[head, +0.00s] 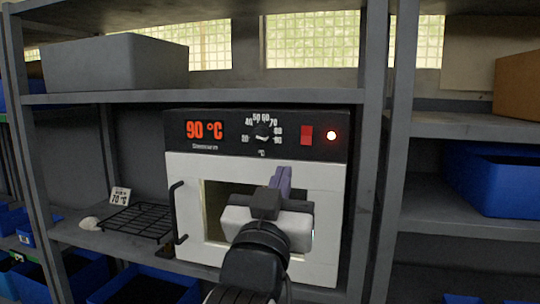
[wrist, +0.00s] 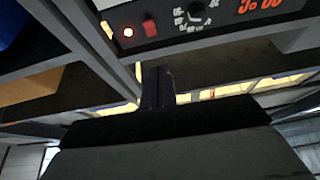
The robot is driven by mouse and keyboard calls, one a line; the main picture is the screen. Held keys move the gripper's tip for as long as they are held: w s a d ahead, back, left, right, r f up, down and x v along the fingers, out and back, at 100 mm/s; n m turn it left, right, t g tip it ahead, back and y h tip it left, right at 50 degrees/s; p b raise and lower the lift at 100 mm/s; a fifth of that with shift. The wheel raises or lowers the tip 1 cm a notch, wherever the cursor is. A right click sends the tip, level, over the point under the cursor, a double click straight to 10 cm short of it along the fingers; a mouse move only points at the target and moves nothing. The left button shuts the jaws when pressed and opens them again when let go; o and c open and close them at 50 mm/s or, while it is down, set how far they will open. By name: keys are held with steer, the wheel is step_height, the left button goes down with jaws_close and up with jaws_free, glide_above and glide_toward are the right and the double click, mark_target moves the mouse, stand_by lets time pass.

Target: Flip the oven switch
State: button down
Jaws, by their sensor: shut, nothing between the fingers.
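The oven (head: 328,225) has a white front, a door with a window, and a black control panel. A red switch (head: 306,135) sits at the panel's right, left of a lit round lamp (head: 331,135). The switch also shows in the wrist view (wrist: 150,27), where the panel appears upside down. My gripper (head: 284,170) is shut and empty in front of the oven door, below and slightly left of the switch. Its fingers (wrist: 157,72) look apart from the switch in the wrist view. My wrist hides part of the door and window.
The panel carries a dial (head: 262,137) and a lit 90 °C display (head: 204,130). The door handle (head: 176,212) sticks out at left.

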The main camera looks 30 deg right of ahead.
steer(key=shift+s+d+f+g, duration=0.1)
steer(key=shift+s+d+g, duration=0.1)
steer(key=shift+s+g, duration=0.1)
steer(key=p, duration=1.3)
glide_toward(303, 139)
step_height(303, 139, up, 4)
steer(key=w+d, duration=0.1)
steer(key=d, duration=0.1)
steer(key=shift+w+d+f+p, duration=0.35)
steer(key=shift+w+d+f, duration=0.25)
steer(key=shift+w, duration=0.25)
steer(key=shift+w+d+f, duration=0.3)
steer(key=shift+w+d, duration=0.1)
steer(key=shift+d, duration=0.05)
